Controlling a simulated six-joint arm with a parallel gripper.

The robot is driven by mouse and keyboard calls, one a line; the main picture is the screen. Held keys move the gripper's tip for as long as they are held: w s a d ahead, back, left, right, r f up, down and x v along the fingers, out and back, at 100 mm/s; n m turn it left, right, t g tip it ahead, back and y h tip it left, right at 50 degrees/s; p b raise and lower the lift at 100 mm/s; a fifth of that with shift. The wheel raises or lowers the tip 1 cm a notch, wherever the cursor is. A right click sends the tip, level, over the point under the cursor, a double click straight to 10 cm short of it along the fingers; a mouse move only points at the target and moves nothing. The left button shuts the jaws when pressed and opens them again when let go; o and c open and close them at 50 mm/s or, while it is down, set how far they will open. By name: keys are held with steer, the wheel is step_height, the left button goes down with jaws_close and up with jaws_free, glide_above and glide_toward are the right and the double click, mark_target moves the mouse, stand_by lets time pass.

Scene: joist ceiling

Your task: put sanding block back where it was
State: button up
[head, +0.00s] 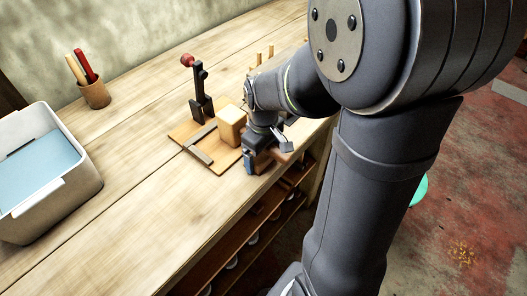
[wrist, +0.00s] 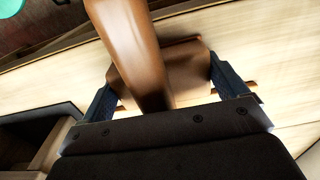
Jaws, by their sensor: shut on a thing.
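My gripper (head: 262,165) is low at the front edge of the workbench, just right of a board with a clamp. Its blue-tipped fingers are shut on a smooth brown thing, which I take to be the sanding block (wrist: 185,68). In the wrist view it sits between both fingers (wrist: 165,85), with a thick brown handle-like part rising toward the camera. In the head view only a small brown part (head: 284,154) shows past my gripper; the rest is hidden. Whether it touches the bench cannot be told.
The clamp board (head: 222,163) carries a pale wooden block (head: 230,124) and a red-knobbed toggle clamp (head: 200,95). A grey bin (head: 85,190) and a cup of tools (head: 95,95) stand left. Pegs (head: 258,57) stand behind my arm.

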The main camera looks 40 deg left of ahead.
steer(key=o, duration=0.7)
steer(key=shift+f, duration=0.1)
step_height(320, 180, up, 12)
steer(key=shift+r, duration=0.2)
steer(key=shift+f, duration=0.15)
step_height(320, 180, down, 12)
steer(key=shift+r, duration=0.15)
steer(key=shift+d+r, duration=0.15)
steer(key=shift+d, duration=0.45)
steer(key=shift+d+r, duration=0.15)
steer(key=shift+d, duration=1.15)
